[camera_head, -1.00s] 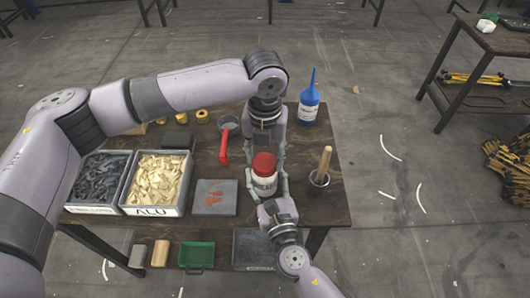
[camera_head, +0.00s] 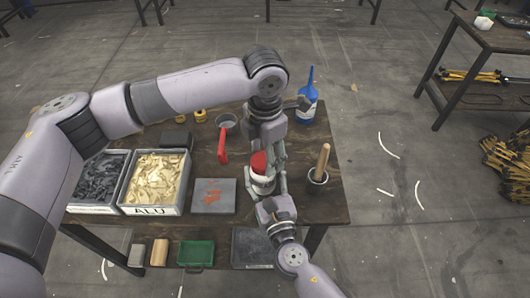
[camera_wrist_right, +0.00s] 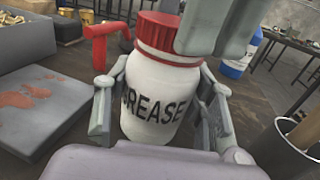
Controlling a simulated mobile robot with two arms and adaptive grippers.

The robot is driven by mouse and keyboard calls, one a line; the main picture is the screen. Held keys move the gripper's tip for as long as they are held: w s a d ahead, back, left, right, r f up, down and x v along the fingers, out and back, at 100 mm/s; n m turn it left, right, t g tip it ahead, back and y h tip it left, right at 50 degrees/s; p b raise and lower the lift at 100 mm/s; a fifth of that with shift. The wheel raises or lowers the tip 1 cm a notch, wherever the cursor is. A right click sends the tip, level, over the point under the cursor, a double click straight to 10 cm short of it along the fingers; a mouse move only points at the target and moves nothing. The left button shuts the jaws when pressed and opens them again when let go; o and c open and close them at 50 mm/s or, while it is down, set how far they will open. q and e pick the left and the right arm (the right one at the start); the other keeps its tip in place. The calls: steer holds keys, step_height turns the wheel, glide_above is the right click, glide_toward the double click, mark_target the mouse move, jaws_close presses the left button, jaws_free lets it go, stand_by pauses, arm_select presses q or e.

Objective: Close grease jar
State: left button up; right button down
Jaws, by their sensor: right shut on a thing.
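The grease jar (camera_head: 261,184) is a white jar with a red lid (camera_head: 258,163) on its mouth. In the right wrist view the jar (camera_wrist_right: 152,105) shows its GREASE label, with the lid (camera_wrist_right: 168,36) on top. My right gripper (camera_head: 263,191) is shut around the jar's body from the near side, its fingers on both sides. My left gripper (camera_head: 270,155) is at the lid from the far side. A grey part of it (camera_wrist_right: 215,30) is right beside the lid in the right wrist view; its other finger is hidden, so its opening is unclear.
A grey pot with a red handle (camera_head: 223,150) stands left of the left gripper. A grey slab (camera_head: 213,203) lies left of the jar, with the ALU bin (camera_head: 152,209) beyond. A cup with a wooden handle (camera_head: 320,165) and a blue bottle (camera_head: 307,105) stand to the right.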

arm_select(q)
steer(key=shift+o, duration=1.3)
steer(key=shift+r, duration=0.1)
steer(key=shift+r, duration=2.2)
steer(key=shift+c, duration=0.3)
